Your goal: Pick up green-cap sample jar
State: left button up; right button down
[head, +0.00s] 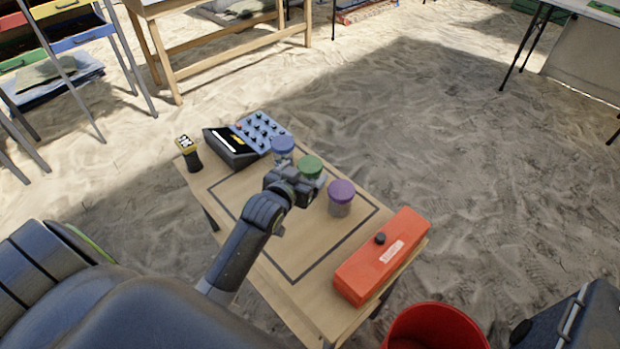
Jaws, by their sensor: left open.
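The green-cap sample jar (310,164) stands on the small wooden table, between a blue-cap jar (282,146) and a purple-cap jar (341,194). My left gripper (300,186) is open, right at the near side of the green-cap jar. The gripper hides most of the jar's body, so I cannot tell whether the fingers are around it or touching it. My right gripper is not in view.
A black-outlined square marks the table (285,245). A red-orange box (382,256) lies at its right edge. A blue panel with knobs (261,133), a black device (231,149) and a yellow-topped handheld tool (189,152) are at the back left. A red bucket (436,326) stands at front right.

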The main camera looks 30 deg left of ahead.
aim_at(313, 164)
pick_arm(q)
jog(key=shift+b+x, duration=0.5)
jog(key=shift+x, duration=2.75)
jog(key=shift+a+f, duration=0.1)
jog(key=c, duration=1.1)
